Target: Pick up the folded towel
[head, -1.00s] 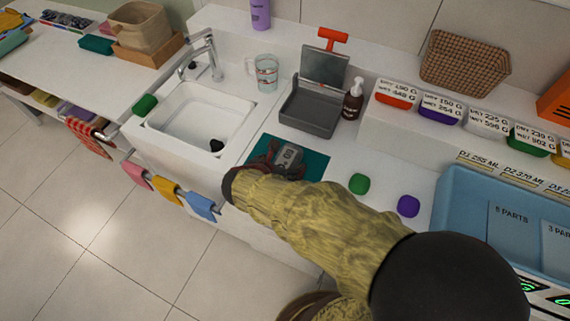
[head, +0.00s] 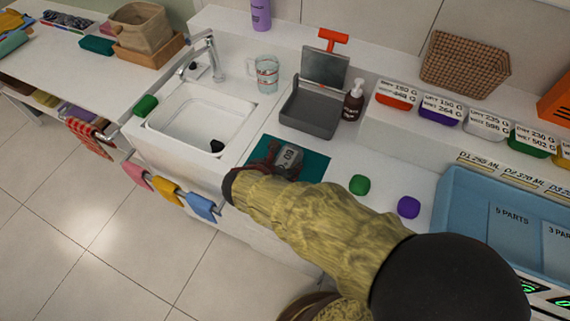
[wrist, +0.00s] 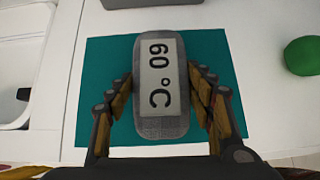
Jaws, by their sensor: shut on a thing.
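A grey, rounded folded towel (head: 290,156) with a woven-looking surface and a pale "60 °C" label lies over a flat teal mat (head: 312,167) on the white counter. In the wrist view the towel (wrist: 148,128) sits upright in the picture between my fingers. My gripper (wrist: 162,84) is shut on it, one finger against each long side. In the head view my gripper (head: 272,160) is partly hidden behind my own arm. The teal mat (wrist: 95,60) shows around the towel in the wrist view. I cannot tell whether the towel touches the mat.
A sink (head: 190,122) lies to the left and a grey open box (head: 309,110) behind. A green lump (head: 359,185) and a purple one (head: 408,207) lie to the right, before a blue tray (head: 480,220). A soap bottle (head: 353,101) stands behind.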

